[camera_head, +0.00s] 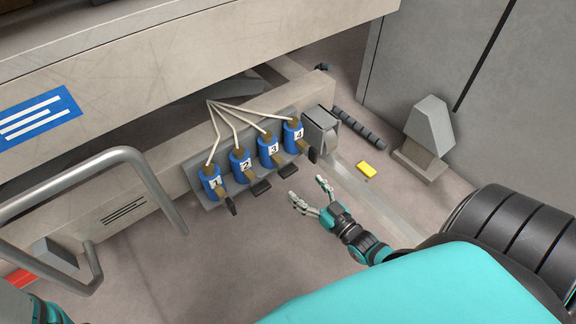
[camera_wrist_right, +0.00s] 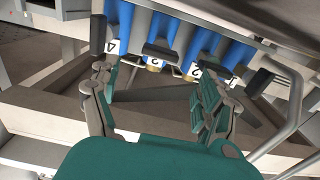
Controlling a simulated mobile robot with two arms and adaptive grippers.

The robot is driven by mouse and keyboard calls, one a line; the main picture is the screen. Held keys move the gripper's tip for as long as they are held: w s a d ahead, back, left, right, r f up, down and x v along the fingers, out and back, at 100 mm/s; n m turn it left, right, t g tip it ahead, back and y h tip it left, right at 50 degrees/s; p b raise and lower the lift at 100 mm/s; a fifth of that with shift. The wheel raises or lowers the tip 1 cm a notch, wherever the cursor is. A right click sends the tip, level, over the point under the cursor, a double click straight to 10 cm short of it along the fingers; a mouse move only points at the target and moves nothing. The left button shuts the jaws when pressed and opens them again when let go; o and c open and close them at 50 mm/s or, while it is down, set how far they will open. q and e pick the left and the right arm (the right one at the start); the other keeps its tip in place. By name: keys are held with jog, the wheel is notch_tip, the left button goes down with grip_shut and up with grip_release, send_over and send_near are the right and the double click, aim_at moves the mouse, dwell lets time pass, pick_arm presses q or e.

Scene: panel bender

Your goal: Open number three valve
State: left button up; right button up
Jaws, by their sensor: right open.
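Valve number three (camera_head: 268,147) is a blue body with a brass fitting and a white "3" label, third from the left in a row of four. Its black handle (camera_head: 287,170) sticks out toward the open floor, broad side up. In the right wrist view the handle (camera_wrist_right: 160,51) lies ahead, between the fingers' lines. My right gripper (camera_head: 307,189) is open and empty, in front of the row and apart from the handle; its spread fingers also show in the wrist view (camera_wrist_right: 151,85). My left gripper is out of view.
Valve one (camera_head: 211,183), valve two (camera_head: 240,164) and valve four (camera_head: 293,134) flank it closely. White hoses (camera_head: 232,107) run above. A grey tube handle (camera_head: 150,185) stands at left. A yellow block (camera_head: 366,170) lies at right. Floor before the valves is clear.

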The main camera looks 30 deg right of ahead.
aim_at(291, 174)
jog(key=w+b, duration=0.1)
jog(key=w, duration=0.1)
jog(key=w+b, duration=0.1)
jog(key=w, duration=0.2)
jog(key=w+b, duration=0.1)
jog(key=w, duration=0.2)
jog(key=shift+a+f, duration=0.15)
jog(key=shift+a, duration=0.15)
jog(key=shift+w+b, duration=0.45)
jog(key=shift+w, duration=0.05)
